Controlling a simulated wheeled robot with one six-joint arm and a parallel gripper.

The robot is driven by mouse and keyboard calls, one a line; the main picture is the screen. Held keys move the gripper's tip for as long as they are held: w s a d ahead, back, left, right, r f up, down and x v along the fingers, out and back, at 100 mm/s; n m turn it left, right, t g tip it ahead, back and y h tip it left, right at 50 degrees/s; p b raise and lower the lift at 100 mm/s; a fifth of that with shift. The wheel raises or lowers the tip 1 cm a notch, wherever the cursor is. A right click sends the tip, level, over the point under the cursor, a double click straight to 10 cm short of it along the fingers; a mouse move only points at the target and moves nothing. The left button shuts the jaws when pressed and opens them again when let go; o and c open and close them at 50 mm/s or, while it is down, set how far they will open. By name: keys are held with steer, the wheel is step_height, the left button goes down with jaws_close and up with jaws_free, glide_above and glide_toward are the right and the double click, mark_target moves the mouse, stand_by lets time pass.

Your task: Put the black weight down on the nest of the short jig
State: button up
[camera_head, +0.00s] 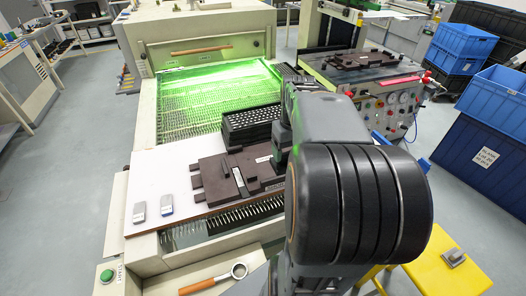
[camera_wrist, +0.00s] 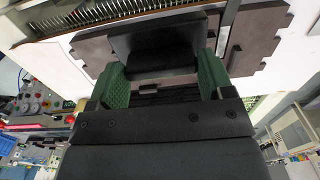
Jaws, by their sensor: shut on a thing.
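In the wrist view, my gripper (camera_wrist: 161,74) has its green-padded fingers shut on the black weight (camera_wrist: 155,42), a dark block between the pads. The brown jig (camera_wrist: 254,36) lies behind the weight, with parts showing on both sides. In the head view, the stepped dark brown jig (camera_head: 213,174) lies on a white board, and my arm hides its right end and most of my gripper. The weight is over or at the jig; I cannot tell whether it touches. The nest is not clearly visible. The jig's label is too small to read.
A black slotted rack (camera_head: 251,125) stands behind the jig. Two small grey blocks (camera_head: 139,212) lie on the white board (camera_head: 163,165) at left. A green-lit mesh conveyor (camera_head: 200,100) is behind. Another brown jig (camera_head: 352,60) lies on the printer at back right.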

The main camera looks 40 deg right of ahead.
steer(key=shift+w+a+f+p, duration=0.1)
steer(key=shift+w+f+p, duration=0.15)
steer(key=shift+w+f, duration=1.75)
steer(key=shift+w+a+f+p, duration=0.1)
steer(key=shift+w+f+p, duration=0.15)
steer(key=shift+w+f, duration=1.75)
steer(key=shift+w+a+f+p, duration=0.2)
steer(key=shift+w+f, duration=0.65)
steer(key=shift+w, duration=2.3)
steer(key=shift+d+f, duration=0.1)
steer(key=shift+f, duration=1.4)
steer(key=shift+f, duration=0.1)
steer(key=o, duration=1.5)
steer(key=shift+f, duration=0.15)
steer(key=shift+o, duration=0.2)
